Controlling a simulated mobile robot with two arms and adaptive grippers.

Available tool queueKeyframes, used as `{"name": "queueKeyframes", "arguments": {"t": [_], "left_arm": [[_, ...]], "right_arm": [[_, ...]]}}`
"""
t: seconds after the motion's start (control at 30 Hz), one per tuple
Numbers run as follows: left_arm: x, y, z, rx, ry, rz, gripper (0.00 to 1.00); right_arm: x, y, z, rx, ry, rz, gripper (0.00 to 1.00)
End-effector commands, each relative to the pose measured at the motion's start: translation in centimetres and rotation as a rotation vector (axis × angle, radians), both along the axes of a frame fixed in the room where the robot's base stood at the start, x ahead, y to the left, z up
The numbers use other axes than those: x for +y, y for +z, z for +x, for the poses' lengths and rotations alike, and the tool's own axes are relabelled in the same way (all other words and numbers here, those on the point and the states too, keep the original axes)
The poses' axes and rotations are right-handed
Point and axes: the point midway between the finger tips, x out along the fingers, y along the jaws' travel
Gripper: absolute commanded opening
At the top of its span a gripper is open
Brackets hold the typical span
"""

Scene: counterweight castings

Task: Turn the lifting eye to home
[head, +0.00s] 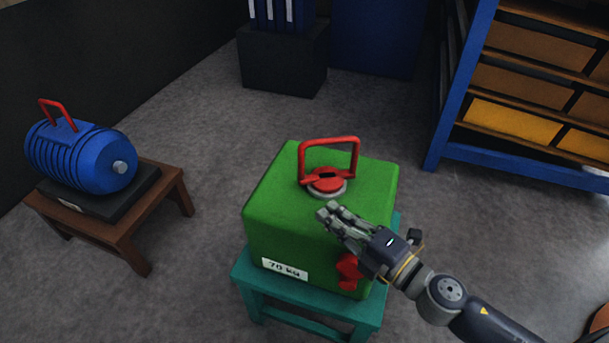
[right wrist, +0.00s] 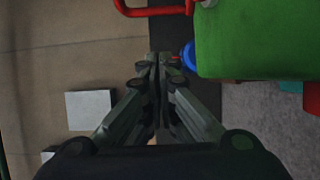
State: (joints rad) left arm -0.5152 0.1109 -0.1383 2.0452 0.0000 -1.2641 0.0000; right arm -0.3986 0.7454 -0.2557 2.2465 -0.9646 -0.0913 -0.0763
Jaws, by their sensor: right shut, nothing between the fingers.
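The lifting eye (head: 331,141) is a red squared loop standing upright on a red swivel (head: 326,181) with a pale ring under it. It sits on top of the green casting (head: 285,200), which is labelled 70 kg. In the right wrist view, the red loop (right wrist: 150,11) shows at the top edge and the green casting (right wrist: 240,40) at the upper right. My right gripper (head: 328,212) is shut and empty, in front of the swivel at the casting's near side; it also shows in the right wrist view (right wrist: 160,60). My left gripper is out of view.
The casting stands on a teal stool (head: 250,283). A red knob (head: 348,270) is on its near side, by my right wrist. A blue motor (head: 80,160) with a red handle sits on a brown table (head: 115,225) at left. A blue shelf (head: 460,90) stands at right.

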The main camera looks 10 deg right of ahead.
Motion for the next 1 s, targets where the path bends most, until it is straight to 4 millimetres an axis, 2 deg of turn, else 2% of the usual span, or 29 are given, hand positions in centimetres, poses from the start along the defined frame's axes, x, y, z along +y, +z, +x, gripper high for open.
{"name": "queueKeyframes", "arguments": {"t": [0.63, 0.8, 1.0], "left_arm": [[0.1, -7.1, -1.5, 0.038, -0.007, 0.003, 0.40], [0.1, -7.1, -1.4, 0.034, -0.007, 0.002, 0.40], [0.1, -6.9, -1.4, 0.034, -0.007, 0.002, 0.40]], "right_arm": [[4.2, 0.3, 7.4, -0.002, 0.001, 0.001, 0.00], [3.4, 0.0, 9.7, -0.001, 0.001, -0.002, 0.00], [3.0, 0.0, 10.9, 0.001, 0.000, 0.000, 0.00]]}}
